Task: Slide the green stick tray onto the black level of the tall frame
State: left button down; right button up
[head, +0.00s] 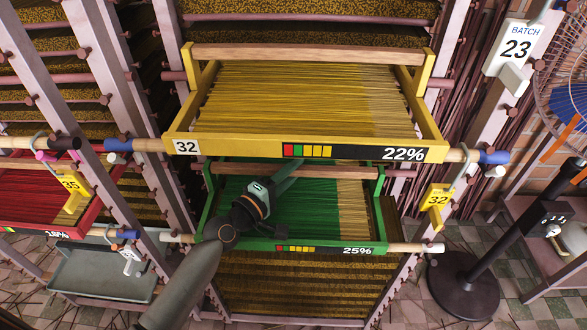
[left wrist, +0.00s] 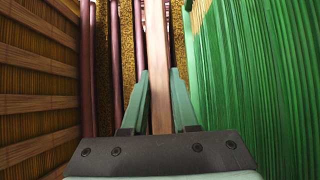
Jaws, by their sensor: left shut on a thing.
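The green stick tray (head: 222,241) holds green and yellow sticks and carries a 25% label. It sits low in the middle of the head view, below a yellow tray, with a white-tipped rod (head: 415,248) along its front. My left gripper (head: 292,168) reaches over it to its rear wooden bar. In the left wrist view my left gripper (left wrist: 160,100) is shut on that wooden bar (left wrist: 157,50), with green sticks (left wrist: 245,80) to the right. The tall frame has purplish posts (head: 398,280). I cannot tell which level is the black one. My right gripper is not in view.
The yellow tray (head: 310,147), marked 22%, sits just above the green one. A red tray (head: 45,195) is at the left. A grey metal tray (head: 105,272) lies low left. A fan (head: 570,95) and a black-based stand (head: 465,285) are at the right.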

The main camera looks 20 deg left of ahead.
pick_arm(q)
jog(key=shift+f, duration=0.3)
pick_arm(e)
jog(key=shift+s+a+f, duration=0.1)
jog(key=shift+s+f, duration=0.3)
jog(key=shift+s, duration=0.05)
pick_arm(q)
jog(key=c, duration=0.8)
grip_release()
jog(key=shift+o, duration=1.4)
jog(key=shift+f, duration=0.2)
jog(key=shift+o, duration=1.2)
jog(key=shift+r, duration=0.1)
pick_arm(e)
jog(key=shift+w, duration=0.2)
